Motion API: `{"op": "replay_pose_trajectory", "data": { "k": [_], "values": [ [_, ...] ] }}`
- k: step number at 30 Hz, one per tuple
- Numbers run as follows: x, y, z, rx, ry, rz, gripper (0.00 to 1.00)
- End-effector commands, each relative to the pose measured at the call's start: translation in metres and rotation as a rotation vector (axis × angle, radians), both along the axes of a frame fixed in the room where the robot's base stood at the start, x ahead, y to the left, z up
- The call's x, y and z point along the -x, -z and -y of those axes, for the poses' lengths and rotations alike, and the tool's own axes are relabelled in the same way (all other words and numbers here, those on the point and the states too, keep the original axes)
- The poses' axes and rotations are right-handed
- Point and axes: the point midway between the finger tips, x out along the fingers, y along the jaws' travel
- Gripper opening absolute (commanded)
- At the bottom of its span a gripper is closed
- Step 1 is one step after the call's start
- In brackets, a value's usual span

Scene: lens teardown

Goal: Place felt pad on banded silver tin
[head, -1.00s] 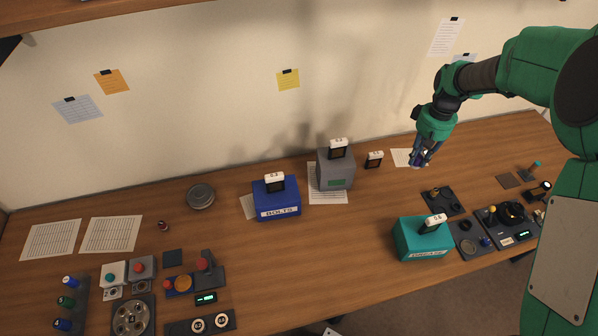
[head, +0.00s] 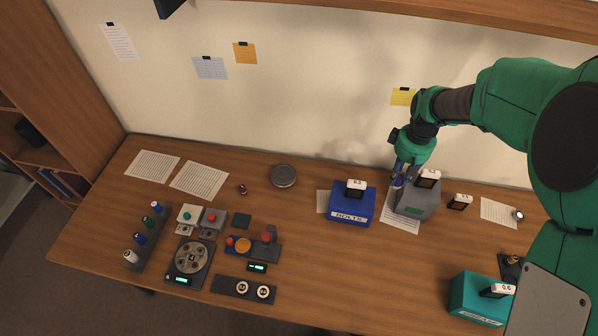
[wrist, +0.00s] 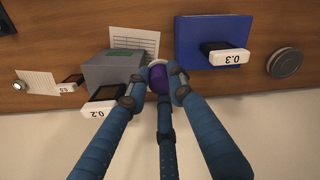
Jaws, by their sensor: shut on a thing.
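The banded silver tin (head: 284,175) is a low round grey tin lying flat near the back of the table. It also shows at the right of the wrist view (wrist: 285,63). My gripper (head: 398,178) is beside the grey box, to the right of the tin and apart from it. Its fingers are shut on a small purple piece with a pale rim (wrist: 158,79). The fingers cover part of it, and I cannot tell its full shape or confirm that it is the felt pad. Nothing is visible on the tin's top.
A blue bolts box (head: 352,204) stands between my gripper and the tin. A grey box (head: 415,198) is close by my gripper. A teal box (head: 478,298) stands front right.

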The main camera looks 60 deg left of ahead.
Motion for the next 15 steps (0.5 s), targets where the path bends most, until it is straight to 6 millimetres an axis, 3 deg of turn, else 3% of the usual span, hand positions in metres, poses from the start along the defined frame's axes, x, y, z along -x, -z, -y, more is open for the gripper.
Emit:
{"op": "replay_pose_trajectory", "data": {
  "k": [6, 15],
  "values": [
    [0.058, -0.001, -0.055, 0.001, -0.144, -0.001, 0.0],
    [0.143, 0.0, -0.116, 0.002, -0.334, -0.002, 0.0]
  ]
}}
